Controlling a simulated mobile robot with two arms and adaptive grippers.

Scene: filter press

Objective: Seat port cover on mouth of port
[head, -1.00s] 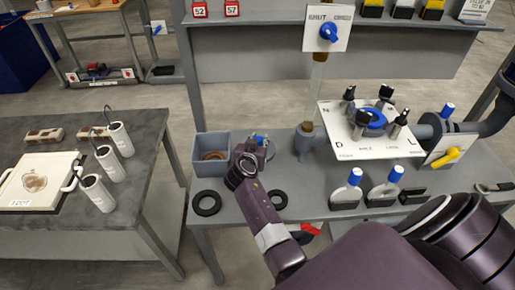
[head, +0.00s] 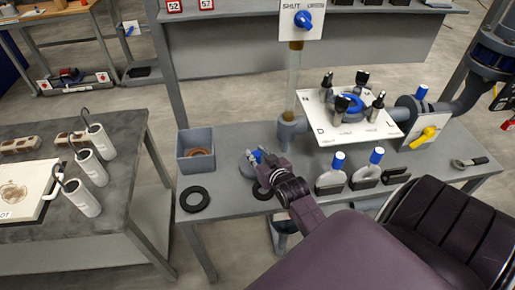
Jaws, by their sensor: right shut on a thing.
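My right gripper (head: 257,159) reaches over the grey bench (head: 228,222) from the lower right. A grey upright pipe fitting (head: 289,132) with a clear tube stands right of and behind the gripper. I cannot make out which opening is the port's mouth. My left gripper is not in view.
A grey bin (head: 181,154) with a brown ring inside stands left of the gripper. A black ring (head: 194,199) lies in front of it; another (head: 262,191) is partly hidden.

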